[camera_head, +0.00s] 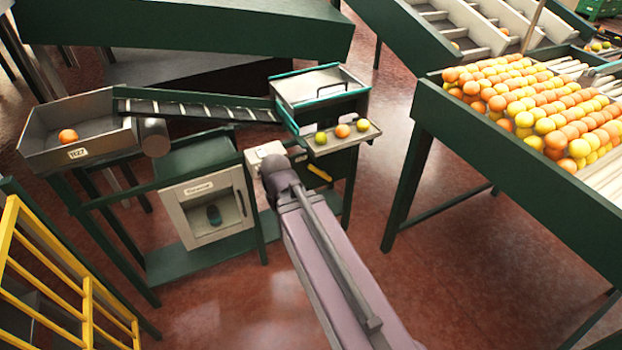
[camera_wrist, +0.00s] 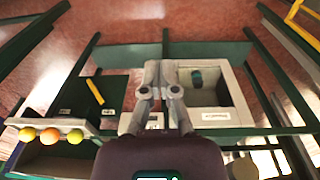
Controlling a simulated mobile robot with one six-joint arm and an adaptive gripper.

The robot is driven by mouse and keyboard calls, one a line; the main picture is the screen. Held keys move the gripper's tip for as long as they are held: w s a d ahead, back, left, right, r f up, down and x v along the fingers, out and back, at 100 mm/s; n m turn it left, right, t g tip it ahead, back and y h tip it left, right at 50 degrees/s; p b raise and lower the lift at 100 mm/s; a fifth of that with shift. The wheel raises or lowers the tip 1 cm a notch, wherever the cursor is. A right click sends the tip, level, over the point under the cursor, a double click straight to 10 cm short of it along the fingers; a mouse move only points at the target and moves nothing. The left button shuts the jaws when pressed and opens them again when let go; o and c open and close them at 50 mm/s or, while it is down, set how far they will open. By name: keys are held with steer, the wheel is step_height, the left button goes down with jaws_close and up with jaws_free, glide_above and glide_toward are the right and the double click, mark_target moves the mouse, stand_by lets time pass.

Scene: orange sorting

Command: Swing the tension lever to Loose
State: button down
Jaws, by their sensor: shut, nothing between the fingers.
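A yellow bar (camera_head: 319,172), which looks like the tension lever, lies slanted on the dark panel below the small fruit ledge. It also shows in the wrist view (camera_wrist: 95,91), left of my gripper. Small pale labels sit near it, too small to read. My gripper (camera_wrist: 161,72) is shut and empty, its fingers together in front of the machine between the yellow bar and the open-fronted cabinet (camera_wrist: 213,117). The gripper is apart from the bar. In the head view my wrist hides the fingertips and part of a pale box (camera_head: 262,151).
The cabinet (camera_head: 167,196) stands left of my arm. A ledge (camera_head: 368,131) with three fruits juts out above the bar. A tray (camera_head: 113,103) with one orange is at left. A large fruit table (camera_head: 490,170) stands right; a yellow railing (camera_head: 40,262) is lower left.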

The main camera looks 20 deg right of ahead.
mark_target(320, 173)
steer(key=w+d+f+n+t+h+b, duration=0.1)
steer(key=w+d+f+n+t+b, duration=0.5)
steer(key=b, duration=1.1)
steer(key=w+d+f+n+t+h+b, duration=0.1)
steer(key=w+d+f+n+t+b, duration=0.5)
steer(key=b, duration=1.1)
steer(key=w+d+f+n+t+b, duration=0.7)
steer(key=w+f+n+b, duration=0.4)
steer(key=w+f+b, duration=0.4)
step_height(320, 173, down, 4)
steer(key=d+b, duration=0.1)
steer(key=b, duration=0.1)
steer(key=shift+d+n+h+b, duration=0.2)
steer(key=shift+n+h+b, duration=0.1)
steer(key=shift+h, duration=0.1)
steer(key=shift+w+r, duration=0.1)
steer(key=shift+w, duration=0.05)
steer(key=p+x, duration=0.1)
steer(key=x, duration=0.9)
steer(key=shift+p, duration=0.4)
steer(key=shift+d+r+p, duration=0.7)
steer(key=shift+d+r, duration=0.05)
steer(key=shift+d+r+p, duration=0.5)
steer(key=shift+d, duration=0.3)
